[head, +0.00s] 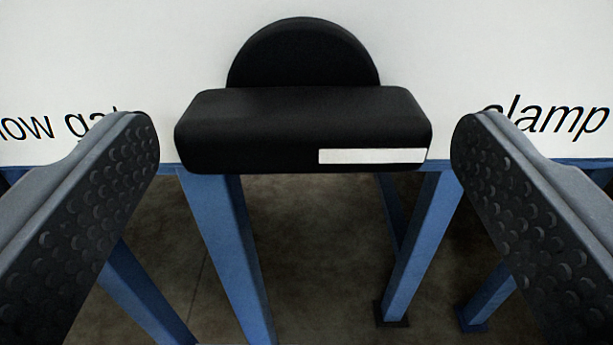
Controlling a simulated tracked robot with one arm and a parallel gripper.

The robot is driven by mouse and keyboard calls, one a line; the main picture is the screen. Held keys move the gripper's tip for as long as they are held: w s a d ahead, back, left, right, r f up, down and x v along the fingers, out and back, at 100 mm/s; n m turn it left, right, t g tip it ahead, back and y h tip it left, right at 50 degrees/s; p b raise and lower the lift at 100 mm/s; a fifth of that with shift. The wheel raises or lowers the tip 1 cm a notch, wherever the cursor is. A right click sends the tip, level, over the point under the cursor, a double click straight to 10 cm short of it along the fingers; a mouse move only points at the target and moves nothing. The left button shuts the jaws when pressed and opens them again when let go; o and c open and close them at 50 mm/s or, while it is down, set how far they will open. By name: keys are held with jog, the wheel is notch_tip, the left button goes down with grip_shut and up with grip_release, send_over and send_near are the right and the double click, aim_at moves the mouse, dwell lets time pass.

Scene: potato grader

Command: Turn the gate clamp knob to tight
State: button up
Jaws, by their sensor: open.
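The gate clamp knob (290,115) is a black bar handle in the middle of the head view, in front of a black round base (303,55) on a white panel. The bar lies level across the picture. A white stripe (372,156) marks the right part of its lower face. My gripper (305,138) is open. One padded finger is left of the bar and one is right of it, with a gap showing on both sides. No contact with the knob shows.
The white panel (430,50) behind the knob carries partly hidden lettering, "low gate" at left and "clamp" at right. Blue frame legs (418,245) stand below it on a dark floor (310,260).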

jog(key=s+d, duration=0.1)
jog(key=s, duration=1.2)
jog(key=shift+p, duration=0.4)
